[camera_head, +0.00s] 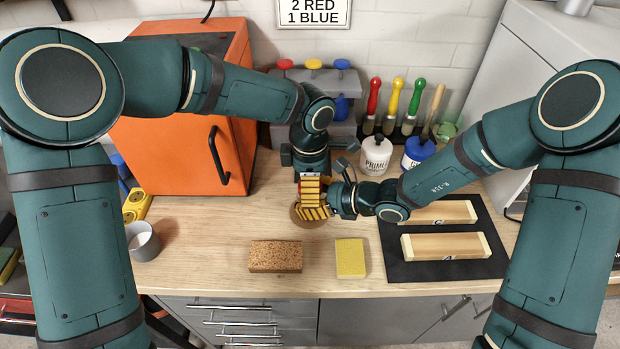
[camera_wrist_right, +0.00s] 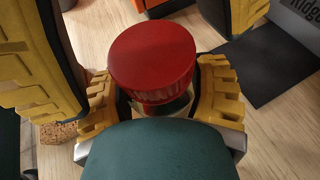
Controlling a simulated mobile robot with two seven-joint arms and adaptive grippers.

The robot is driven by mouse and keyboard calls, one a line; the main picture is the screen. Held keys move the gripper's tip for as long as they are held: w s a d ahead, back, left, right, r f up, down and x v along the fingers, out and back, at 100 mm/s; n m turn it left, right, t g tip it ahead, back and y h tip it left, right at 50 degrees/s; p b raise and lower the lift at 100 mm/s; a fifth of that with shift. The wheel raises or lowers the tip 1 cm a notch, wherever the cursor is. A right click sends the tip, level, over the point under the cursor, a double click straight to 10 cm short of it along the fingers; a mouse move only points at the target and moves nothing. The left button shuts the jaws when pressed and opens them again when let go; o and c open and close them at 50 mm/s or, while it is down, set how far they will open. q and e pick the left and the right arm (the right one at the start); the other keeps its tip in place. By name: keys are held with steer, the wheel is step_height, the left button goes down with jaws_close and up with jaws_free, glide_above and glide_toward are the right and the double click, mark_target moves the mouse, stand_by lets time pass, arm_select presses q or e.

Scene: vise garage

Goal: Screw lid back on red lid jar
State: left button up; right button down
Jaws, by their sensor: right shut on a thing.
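The red lid (camera_wrist_right: 153,55) sits level on top of the red lid jar (camera_wrist_right: 165,106) in the right wrist view. Whether it is threaded on cannot be told. The jar body is mostly hidden. My right gripper (camera_wrist_right: 160,100) is shut on the jar body below the lid; in the head view it comes in from the right (camera_head: 316,212). My left gripper (camera_head: 311,184) points down over the jar. Its yellow fingers stand on two sides of the lid in the right wrist view, with gaps showing, so it looks open. In the head view the grippers hide most of the jar.
A round brown mat (camera_head: 309,221) lies under the grippers. A brown block (camera_head: 276,256) and a yellow sponge (camera_head: 350,258) lie in front. A grey cup (camera_head: 143,241) stands left, a dark mat (camera_head: 408,268) with wooden blocks right. An orange cabinet (camera_head: 165,150) stands behind left.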

arm_select(q)
steer(key=c, duration=1.3)
steer(key=m, duration=0.4)
steer(key=shift+m, duration=0.4)
steer(key=m, duration=0.5)
steer(key=o, duration=1.3)
steer(key=shift+c, duration=0.2)
steer(key=shift+r, duration=2.25)
steer(key=shift+o, duration=0.2)
